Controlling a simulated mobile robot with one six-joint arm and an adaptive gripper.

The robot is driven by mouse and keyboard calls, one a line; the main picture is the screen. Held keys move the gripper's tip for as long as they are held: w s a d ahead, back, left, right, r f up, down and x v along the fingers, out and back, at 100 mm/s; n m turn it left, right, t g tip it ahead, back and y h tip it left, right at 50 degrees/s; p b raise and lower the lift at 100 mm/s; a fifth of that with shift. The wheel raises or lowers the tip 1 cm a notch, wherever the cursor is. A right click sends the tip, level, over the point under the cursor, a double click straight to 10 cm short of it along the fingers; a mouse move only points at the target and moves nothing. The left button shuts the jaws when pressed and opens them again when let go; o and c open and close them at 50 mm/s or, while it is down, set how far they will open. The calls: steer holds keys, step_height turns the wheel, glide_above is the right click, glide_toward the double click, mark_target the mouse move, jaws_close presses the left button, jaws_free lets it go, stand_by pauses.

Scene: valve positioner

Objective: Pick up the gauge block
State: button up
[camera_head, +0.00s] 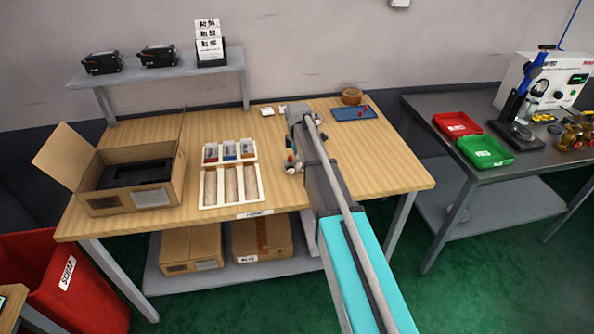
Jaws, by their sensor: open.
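My gripper (291,163) is at the end of my arm, low over the middle of the wooden workbench (390,165), just right of a cream compartment tray (233,203). It is open; its fingertips are small and partly hidden by the wrist. No gauge block can be told apart with certainty. Small pale items (267,111) lie at the back of the bench, behind my wrist, too small to identify. My arm hides part of the bench to the right of the gripper.
An open cardboard box (110,205) stands on the bench's left. Small bins (229,150) sit behind the tray. A blue tray (354,114) and a brown round container (351,95) stand back right. A grey side table (435,140) holds red (457,125) and green (485,151) trays.

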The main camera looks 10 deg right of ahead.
steer(key=shift+f+b, duration=1)
steer(key=shift+f, duration=0.25)
jaws_close()
